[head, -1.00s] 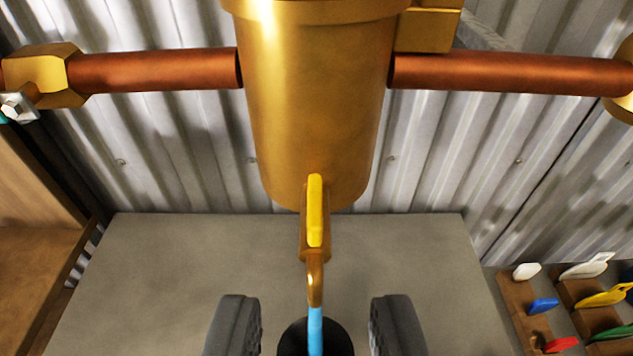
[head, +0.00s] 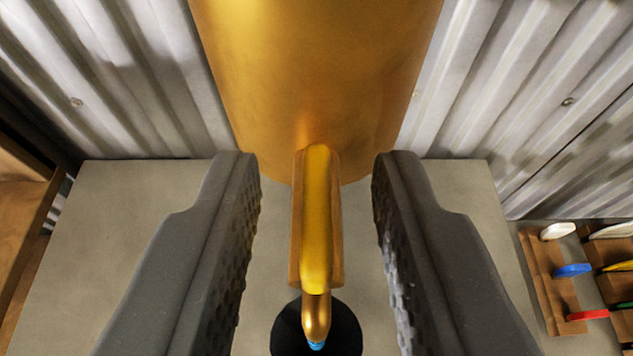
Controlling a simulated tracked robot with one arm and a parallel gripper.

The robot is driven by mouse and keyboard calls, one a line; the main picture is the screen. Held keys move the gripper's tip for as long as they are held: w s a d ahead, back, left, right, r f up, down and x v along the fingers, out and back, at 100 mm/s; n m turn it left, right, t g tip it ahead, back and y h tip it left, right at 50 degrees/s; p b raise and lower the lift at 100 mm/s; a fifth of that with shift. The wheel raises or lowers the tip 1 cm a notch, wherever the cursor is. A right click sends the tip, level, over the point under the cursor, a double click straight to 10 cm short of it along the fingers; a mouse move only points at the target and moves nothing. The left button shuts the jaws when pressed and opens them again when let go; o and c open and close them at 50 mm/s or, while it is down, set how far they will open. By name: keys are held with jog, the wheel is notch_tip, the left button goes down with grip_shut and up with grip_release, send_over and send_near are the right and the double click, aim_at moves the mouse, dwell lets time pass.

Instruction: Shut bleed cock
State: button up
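The bleed cock (head: 296,235) is a small brass tap on the lower front of a large brass cylinder (head: 315,70). Its yellow lever (head: 317,220) lies in line with the tap body and spout. A bit of blue, which looks like water, shows at the mouth of the spout (head: 316,318). Below it is a round black vessel (head: 345,330), partly hidden by the spout. My gripper (head: 314,170) is open, with one ridged grey finger on each side of the lever. A gap shows on both sides, and neither finger appears to touch it.
A corrugated metal wall (head: 520,90) stands behind. A grey slab (head: 110,240) lies below. Wooden racks with coloured levers or tags (head: 545,290) are at the lower right. A wooden structure (head: 20,215) is at the left edge.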

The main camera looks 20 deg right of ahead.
grip_shut()
